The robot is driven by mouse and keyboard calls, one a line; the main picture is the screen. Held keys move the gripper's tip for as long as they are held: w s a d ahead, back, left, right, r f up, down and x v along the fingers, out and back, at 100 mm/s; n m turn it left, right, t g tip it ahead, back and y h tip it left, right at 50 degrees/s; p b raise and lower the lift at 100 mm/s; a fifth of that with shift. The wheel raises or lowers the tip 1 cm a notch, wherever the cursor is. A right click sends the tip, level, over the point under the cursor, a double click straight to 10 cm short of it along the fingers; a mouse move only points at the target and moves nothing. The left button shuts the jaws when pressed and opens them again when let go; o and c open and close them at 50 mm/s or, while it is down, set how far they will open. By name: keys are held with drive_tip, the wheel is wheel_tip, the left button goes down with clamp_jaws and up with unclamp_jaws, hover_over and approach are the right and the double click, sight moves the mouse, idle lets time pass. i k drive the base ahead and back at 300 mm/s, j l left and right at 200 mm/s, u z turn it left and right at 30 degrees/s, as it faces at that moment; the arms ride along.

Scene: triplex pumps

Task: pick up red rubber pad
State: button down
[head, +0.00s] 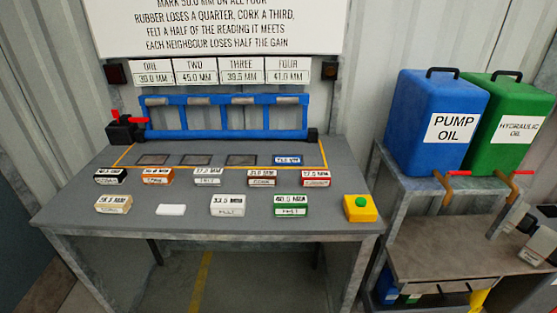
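A small block with red sides and a white top label (316,178) lies on the grey table, at the right end of the back row of pads. It looks like the red rubber pad, though its small print is too blurred to read surely. A brown pad (262,179) lies to its left with a gap between them. A blue pad (287,160) lies just behind it in the rightmost marked slot. Nothing covers the red pad. My gripper is not in view.
Black, orange and grey pads lie further left; tan, white, light grey and green (291,205) pads lie in front. A yellow box with a green button (360,208) stands at the table's (120,240) right corner. A blue frame (225,118) stands behind the slots.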

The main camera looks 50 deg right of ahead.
sight(312, 176)
drive_tip(key=i+l+z, duration=0.2)
drive_tip(key=z, duration=0.2)
drive_tip(key=i+l+z, duration=0.1)
drive_tip(key=i+z, duration=0.2)
drive_tip(key=z, duration=0.15)
drive_tip(key=i+z, duration=0.25)
drive_tip(key=z, duration=0.15)
